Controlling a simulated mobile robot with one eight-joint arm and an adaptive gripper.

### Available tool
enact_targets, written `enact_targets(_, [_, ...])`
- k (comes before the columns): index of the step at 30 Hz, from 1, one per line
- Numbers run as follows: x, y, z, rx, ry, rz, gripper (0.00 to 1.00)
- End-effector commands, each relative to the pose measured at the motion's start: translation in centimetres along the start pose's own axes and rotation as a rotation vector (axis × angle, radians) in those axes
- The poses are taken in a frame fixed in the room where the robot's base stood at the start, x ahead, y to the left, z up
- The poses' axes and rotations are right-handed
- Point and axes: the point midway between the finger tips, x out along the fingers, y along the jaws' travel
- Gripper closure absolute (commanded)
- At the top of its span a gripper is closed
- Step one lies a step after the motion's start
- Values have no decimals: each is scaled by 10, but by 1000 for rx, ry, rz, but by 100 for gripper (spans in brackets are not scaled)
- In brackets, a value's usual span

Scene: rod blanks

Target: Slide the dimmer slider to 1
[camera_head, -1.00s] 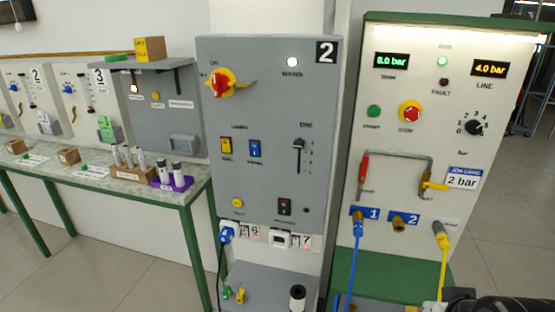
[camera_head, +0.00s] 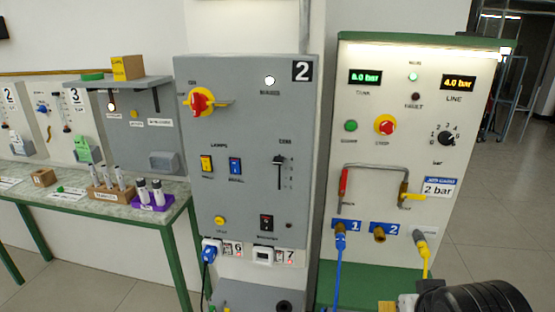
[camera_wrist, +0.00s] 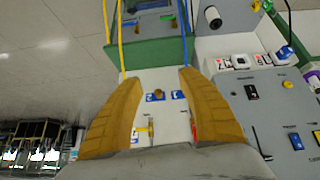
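The dimmer slider (camera_head: 279,160) is a black knob on a vertical slot in the grey panel marked 2 (camera_head: 233,140). The knob sits near the top of its slot; the scale numbers beside it are too small to read. In the wrist view, which is upside down, a dark slider part (camera_wrist: 262,148) shows at the lower right, partly hidden by my gripper. My gripper (camera_wrist: 155,80) has two tan fingers spread apart with nothing held between them. It points towards the right-hand pressure panel and is apart from the slider.
Panel 2 also carries a red-yellow rotary switch (camera_head: 202,101), a yellow rocker (camera_head: 207,166), a blue rocker (camera_head: 235,167) and plugs below. The pressure panel (camera_head: 350,135) stands to the right with blue and yellow hoses. A bench (camera_head: 110,195) with rods stands left.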

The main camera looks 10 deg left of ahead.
Motion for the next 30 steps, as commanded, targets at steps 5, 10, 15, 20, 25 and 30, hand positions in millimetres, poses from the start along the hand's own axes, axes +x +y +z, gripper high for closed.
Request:
enact_targets(5, [6,-14,-87,-1,112,133,53])
enact_targets(10, [16,-59,-168,14,313,212,53])
enact_targets(15, [16,-138,-231,33,565,196,53])
enact_targets(20, [6,-217,-256,50,777,112,53])
enact_targets(25, [-2,-267,-259,62,900,33,53])
enact_targets(30, [0,-278,-263,67,931,11,53])
